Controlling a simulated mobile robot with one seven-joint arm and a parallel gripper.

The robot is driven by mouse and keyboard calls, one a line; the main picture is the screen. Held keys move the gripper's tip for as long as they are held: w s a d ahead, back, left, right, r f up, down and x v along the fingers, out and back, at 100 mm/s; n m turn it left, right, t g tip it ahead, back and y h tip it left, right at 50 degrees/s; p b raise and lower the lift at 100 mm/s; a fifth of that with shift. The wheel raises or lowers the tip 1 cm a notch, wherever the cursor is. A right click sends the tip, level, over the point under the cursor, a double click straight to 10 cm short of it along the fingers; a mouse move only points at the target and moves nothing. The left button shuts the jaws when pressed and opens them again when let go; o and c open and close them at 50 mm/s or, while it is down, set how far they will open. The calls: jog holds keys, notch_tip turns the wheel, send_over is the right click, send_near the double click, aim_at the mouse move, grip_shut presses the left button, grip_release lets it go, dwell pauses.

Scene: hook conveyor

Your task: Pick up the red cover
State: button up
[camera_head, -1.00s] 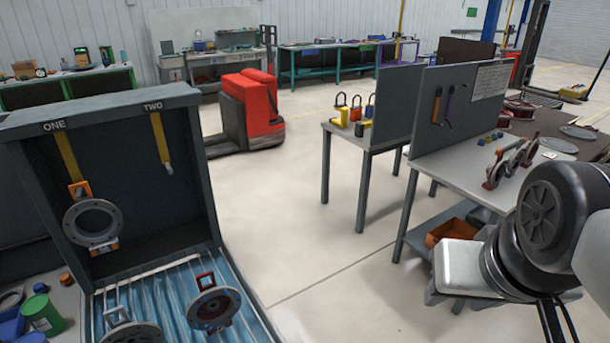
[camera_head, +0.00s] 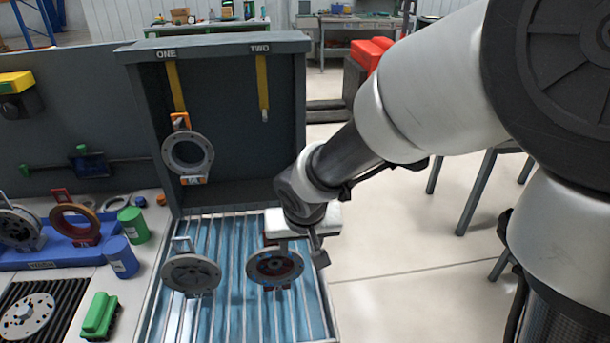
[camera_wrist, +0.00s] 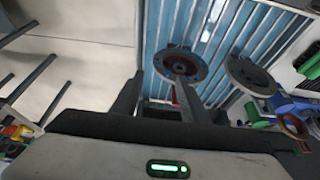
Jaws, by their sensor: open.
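The red cover (camera_head: 275,266) is a round grey flange disc with a red centre. It sits on the right side of the blue slatted rack (camera_head: 232,313). It also shows in the wrist view (camera_wrist: 181,66), with a red part below it partly hidden behind a finger. My gripper (camera_head: 296,246) is open and empty, above and just behind the cover in the head view. In the wrist view my gripper (camera_wrist: 158,88) has its two fingers apart, with the cover beyond them. I cannot tell whether a finger touches it.
A grey cover (camera_head: 191,273) sits left of the red one. Behind stands a dark cabinet (camera_head: 225,47) with hooks ONE and TWO; a ring part (camera_head: 188,153) hangs on ONE, and TWO (camera_head: 263,90) is empty. Green and blue containers (camera_head: 121,257) stand left. Floor is open at right.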

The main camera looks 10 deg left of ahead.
aim_at(298, 265)
jog(key=b+x, duration=0.3)
jog(key=x, duration=1.1)
jog(key=shift+w+f, duration=0.1)
jog(key=shift+f, duration=0.15)
jog(key=shift+c, duration=0.2)
grip_shut()
jog(key=shift+r, duration=0.25)
